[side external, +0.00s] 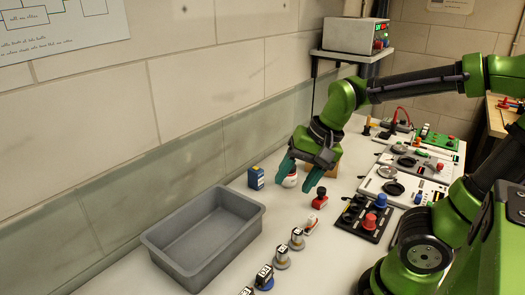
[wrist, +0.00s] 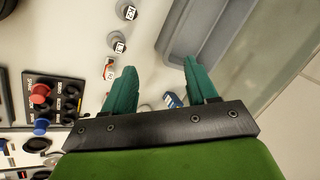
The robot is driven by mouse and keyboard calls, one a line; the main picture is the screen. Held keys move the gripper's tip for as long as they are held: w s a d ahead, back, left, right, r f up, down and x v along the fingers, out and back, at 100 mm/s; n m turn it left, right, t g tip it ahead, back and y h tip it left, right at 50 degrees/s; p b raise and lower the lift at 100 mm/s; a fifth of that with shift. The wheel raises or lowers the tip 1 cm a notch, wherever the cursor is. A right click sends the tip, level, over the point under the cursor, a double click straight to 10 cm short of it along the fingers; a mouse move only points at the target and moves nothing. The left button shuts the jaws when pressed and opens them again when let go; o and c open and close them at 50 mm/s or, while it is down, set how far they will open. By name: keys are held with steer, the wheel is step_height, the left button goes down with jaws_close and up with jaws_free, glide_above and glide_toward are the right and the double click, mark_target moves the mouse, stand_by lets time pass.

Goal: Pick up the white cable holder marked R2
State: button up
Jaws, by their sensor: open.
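My gripper (side external: 299,172) is open and empty above the bench, its teal fingers pointing down. In the wrist view the fingers (wrist: 159,66) are well apart with bare bench between their tips. Small grey-white holders with black-and-white labels stand in a row right of the grey bin, among them one (side external: 297,238), another (side external: 281,255) and one with a blue base (side external: 264,277). In the wrist view, two labelled holders (wrist: 127,11) (wrist: 118,43) lie ahead and left of the fingers.
A grey bin (side external: 166,252) stands by the wall. A black knob panel (side external: 347,219) lies to the right.

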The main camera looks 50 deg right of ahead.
steer(key=d+f+m+g+h, duration=0.1)
steer(key=d+f+m+g, duration=0.3)
steer(key=m, duration=0.6)
steer(key=r+m+h, duration=0.1)
steer(key=m, duration=1.4)
glide_above(312, 216)
steer(key=f, duration=1.1)
steer(key=shift+s+f, duration=0.1)
steer(key=shift+s, duration=0.1)
steer(key=shift+w+f, duration=0.15)
steer(key=shift+f, duration=2.65)
jaws_close()
